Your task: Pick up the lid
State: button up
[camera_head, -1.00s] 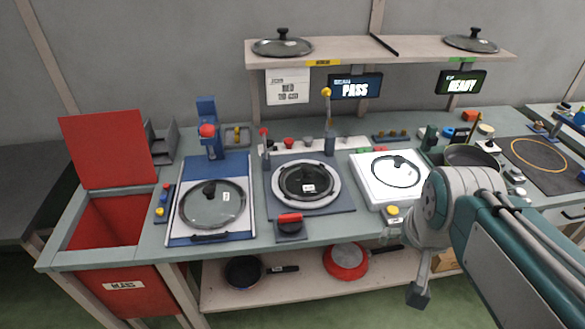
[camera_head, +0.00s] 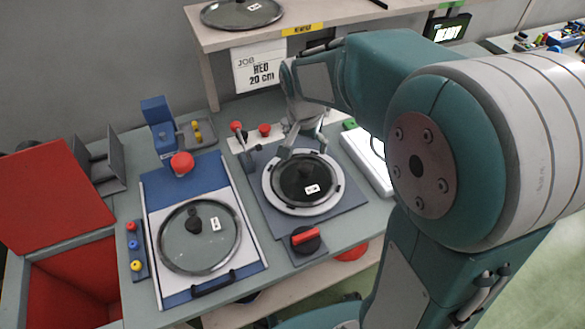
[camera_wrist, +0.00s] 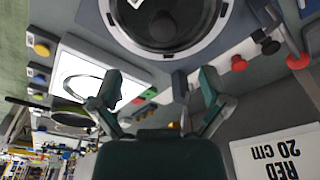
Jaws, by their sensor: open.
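A dark glass lid (camera_head: 298,190) with a black knob and white tag sits inside a white ring (camera_head: 273,193) on the middle station. In the wrist view this lid (camera_wrist: 185,38) is at the top, partly cut off. A second glass lid (camera_head: 185,245) lies on the blue-framed board at left. A third lid (camera_head: 240,12) is on the shelf. My gripper (camera_head: 303,148) is open and empty, above the back edge of the middle lid. Its two fingers also show in the wrist view (camera_wrist: 150,82), apart from the lid; nothing is between them.
A white scale-like box (camera_head: 362,160) is right of the middle station, partly hidden by my arm. A red knob block (camera_head: 306,239) stands in front. The shelf (camera_head: 225,40) with a "RED 20 cm" sign (camera_head: 260,68) is behind. An open red bin (camera_head: 75,285) is at left.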

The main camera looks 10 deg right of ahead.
aim_at(305, 167)
jog(key=f, duration=0.5)
jog(key=shift+w+d+f, duration=0.2)
jog(key=shift+w+d, duration=0.05)
jog(key=shift+w, duration=0.05)
jog(key=f, duration=0.2)
jog(key=w+f, duration=0.1)
jog(key=f, duration=0.2)
jog(key=shift+w, duration=0.1)
grip_shut()
